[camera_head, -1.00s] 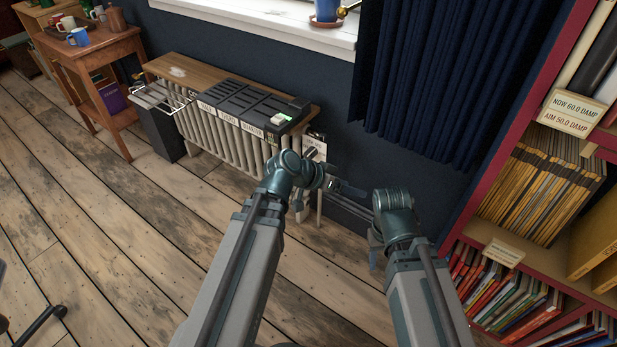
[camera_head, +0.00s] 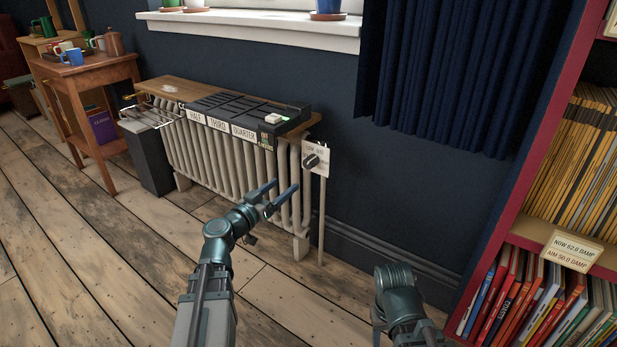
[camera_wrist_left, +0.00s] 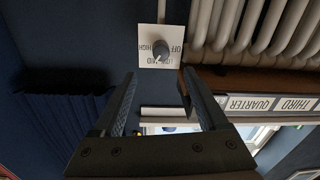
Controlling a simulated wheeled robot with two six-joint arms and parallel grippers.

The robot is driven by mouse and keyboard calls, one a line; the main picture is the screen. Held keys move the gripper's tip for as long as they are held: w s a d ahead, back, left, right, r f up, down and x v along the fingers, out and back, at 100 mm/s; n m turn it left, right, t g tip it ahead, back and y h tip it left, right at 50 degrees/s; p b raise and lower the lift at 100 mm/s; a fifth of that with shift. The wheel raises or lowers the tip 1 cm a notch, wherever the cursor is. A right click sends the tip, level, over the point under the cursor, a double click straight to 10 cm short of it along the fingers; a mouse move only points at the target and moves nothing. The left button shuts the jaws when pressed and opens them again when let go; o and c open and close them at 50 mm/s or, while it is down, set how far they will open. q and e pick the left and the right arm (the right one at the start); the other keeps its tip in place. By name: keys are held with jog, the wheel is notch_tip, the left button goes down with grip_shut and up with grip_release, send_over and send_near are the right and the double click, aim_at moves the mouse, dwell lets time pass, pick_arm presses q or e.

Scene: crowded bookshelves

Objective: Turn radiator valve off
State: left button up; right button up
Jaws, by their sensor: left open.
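The radiator (camera_head: 215,150) is cream and ribbed, standing against the dark blue wall. Its valve is a dark round knob (camera_head: 311,161) on a white plate (camera_head: 318,147) at the radiator's right end. In the left wrist view the knob (camera_wrist_left: 160,50) shows nearly upside down, with OFF, LOW, MID and HIGH around it; I cannot tell which mark it points to. My left gripper (camera_head: 284,186) is open and empty, below and left of the knob in the head view, apart from it. My right arm's wrist (camera_head: 395,285) is at the lower right; its jaws do not show.
A wooden shelf (camera_head: 160,88) tops the radiator, with a dark slatted unit (camera_head: 240,112) labelled HALF, THIRD, QUARTER. A vertical pipe (camera_head: 322,215) runs below the plate. A blue curtain (camera_head: 440,80) and red bookcase (camera_head: 535,150) stand right.

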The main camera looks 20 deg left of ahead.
aim_at(307, 166)
pick_arm(q)
jog(key=x, duration=1.3)
jog(key=shift+w, duration=0.4)
grip_shut()
